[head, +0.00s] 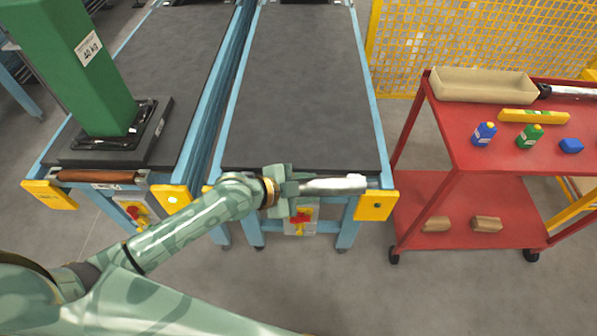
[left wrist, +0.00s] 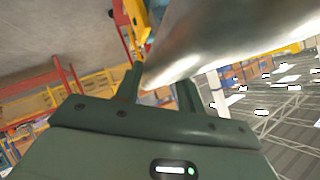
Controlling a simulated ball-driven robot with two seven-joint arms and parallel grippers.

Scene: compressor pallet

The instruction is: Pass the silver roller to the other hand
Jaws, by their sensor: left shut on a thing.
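My left gripper (head: 287,190) is shut on the silver roller (head: 335,184). The roller lies roughly level and sticks out to the right of the jaws, across the near end of the right-hand conveyor in the head view. Whether it touches the conveyor cannot be told. In the left wrist view the roller (left wrist: 225,35) is large and shiny at the top, between the fingers of my left gripper (left wrist: 160,95). Part of the roller is hidden by the jaws. My right gripper is in neither view.
Two dark conveyors (head: 305,90) with blue frames and yellow end brackets (head: 374,205) lie ahead. A green column (head: 75,60) stands on the left one, above a brown roller (head: 97,176). A red cart (head: 495,145) with bottles and a beige tray (head: 483,84) stands right.

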